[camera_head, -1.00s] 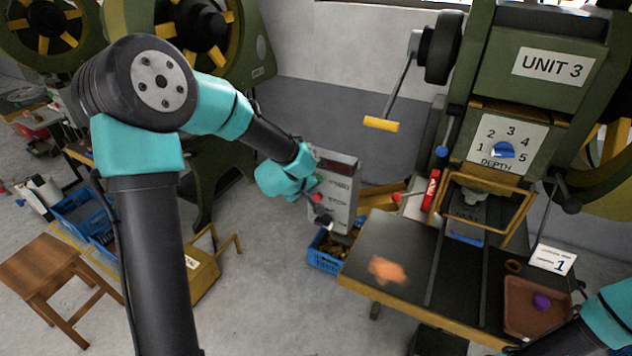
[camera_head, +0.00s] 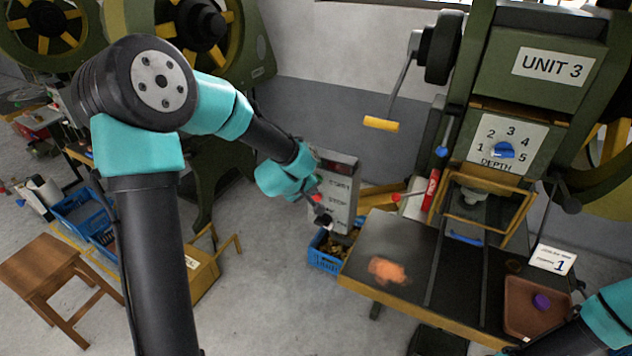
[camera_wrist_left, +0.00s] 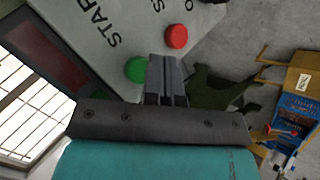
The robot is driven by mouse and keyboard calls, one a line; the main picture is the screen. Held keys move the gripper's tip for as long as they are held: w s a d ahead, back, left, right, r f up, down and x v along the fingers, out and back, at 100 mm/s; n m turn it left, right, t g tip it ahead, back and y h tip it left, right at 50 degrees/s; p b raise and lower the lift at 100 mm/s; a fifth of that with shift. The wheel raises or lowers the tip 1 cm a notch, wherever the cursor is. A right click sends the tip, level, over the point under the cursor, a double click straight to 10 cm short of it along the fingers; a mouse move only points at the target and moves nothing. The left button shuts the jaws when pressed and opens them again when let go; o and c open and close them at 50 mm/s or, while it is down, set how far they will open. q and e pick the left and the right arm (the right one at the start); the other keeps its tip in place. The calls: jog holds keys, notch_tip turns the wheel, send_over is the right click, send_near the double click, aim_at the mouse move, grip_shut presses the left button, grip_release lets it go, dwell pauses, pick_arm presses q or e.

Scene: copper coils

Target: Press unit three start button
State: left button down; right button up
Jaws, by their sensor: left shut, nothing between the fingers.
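The grey control box (camera_head: 342,188) stands beside the unit 3 press and carries START and STOP lettering. In the left wrist view its green button (camera_wrist_left: 136,70) is by the START text, and its red button (camera_wrist_left: 176,37) is above the fingertips. My left gripper (camera_head: 323,218) is at the front of the box, fingers shut and empty. In the left wrist view its fingers (camera_wrist_left: 168,68) lie just right of the green button and below the red one. I cannot tell whether they touch the panel. My right arm enters at lower right; its gripper is out of view.
The UNIT 3 press (camera_head: 540,60) rises at right, with a dark table (camera_head: 400,250) in front. A brown tray (camera_head: 520,300) holds a purple object. A blue crate (camera_head: 325,262) sits under the box. A wooden stool (camera_head: 50,265) stands at left.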

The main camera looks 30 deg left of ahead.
pick_arm(q)
jog(key=shift+w, duration=0.4)
jog(key=shift+s, duration=0.15)
dwell(0.5)
jog(key=shift+s, duration=0.3)
dwell(0.3)
jog(key=shift+s, duration=2.5)
